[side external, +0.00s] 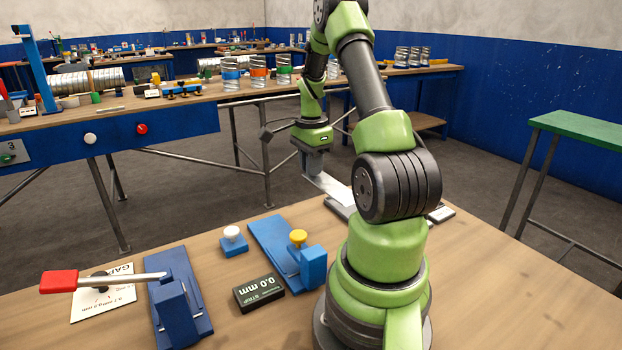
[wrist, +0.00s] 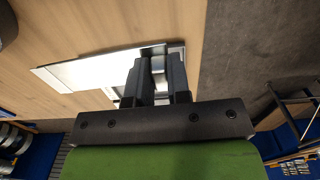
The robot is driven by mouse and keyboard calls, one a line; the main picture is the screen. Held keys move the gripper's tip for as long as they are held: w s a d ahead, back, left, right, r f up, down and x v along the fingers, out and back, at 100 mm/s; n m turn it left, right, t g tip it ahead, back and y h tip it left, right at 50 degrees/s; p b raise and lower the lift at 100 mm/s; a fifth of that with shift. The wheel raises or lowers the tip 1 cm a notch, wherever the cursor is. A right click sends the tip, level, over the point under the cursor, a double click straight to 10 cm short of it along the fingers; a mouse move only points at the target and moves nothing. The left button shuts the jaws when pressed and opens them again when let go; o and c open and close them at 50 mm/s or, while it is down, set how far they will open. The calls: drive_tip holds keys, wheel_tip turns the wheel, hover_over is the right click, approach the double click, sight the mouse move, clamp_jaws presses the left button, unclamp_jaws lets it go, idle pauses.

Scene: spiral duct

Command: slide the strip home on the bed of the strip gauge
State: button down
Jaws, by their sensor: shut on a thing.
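My gripper (side external: 313,166) is at the far edge of the bench, pointing down and shut on a pale metal strip (side external: 333,188). The strip sticks out from the jaws toward the right, partly hidden by my arm. In the wrist view my gripper (wrist: 158,72) has the strip (wrist: 90,68) between its fingers, most of it reaching left. The likely strip gauge is a blue bed (side external: 268,237) with a blue block and yellow knob (side external: 298,237), nearer the camera. Its dark display (side external: 259,292) reads 0.0 mm. The strip is well away from this bed.
A grey tray (side external: 340,210) lies under the strip, mostly behind my arm; its rim also shows in the wrist view (wrist: 183,47). A white-knobbed blue block (side external: 234,241) stands left of the bed. A red-handled lever device (side external: 178,290) and a printed card (side external: 103,298) are further left.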

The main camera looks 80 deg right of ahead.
drive_tip(key=shift+r, duration=2.65)
drive_tip(key=shift+w, duration=0.1)
approach(271, 232)
drive_tip(key=w+d, duration=0.4)
drive_tip(key=shift+f, duration=3.15)
drive_tip(key=shift+s+a+f, duration=0.15)
drive_tip(key=shift+s+a, duration=1.55)
drive_tip(key=shift+s+a+f, duration=0.15)
drive_tip(key=shift+s+a, duration=0.1)
drive_tip(key=shift+s, duration=0.05)
drive_tip(key=shift+c, duration=2.2)
unclamp_jaws()
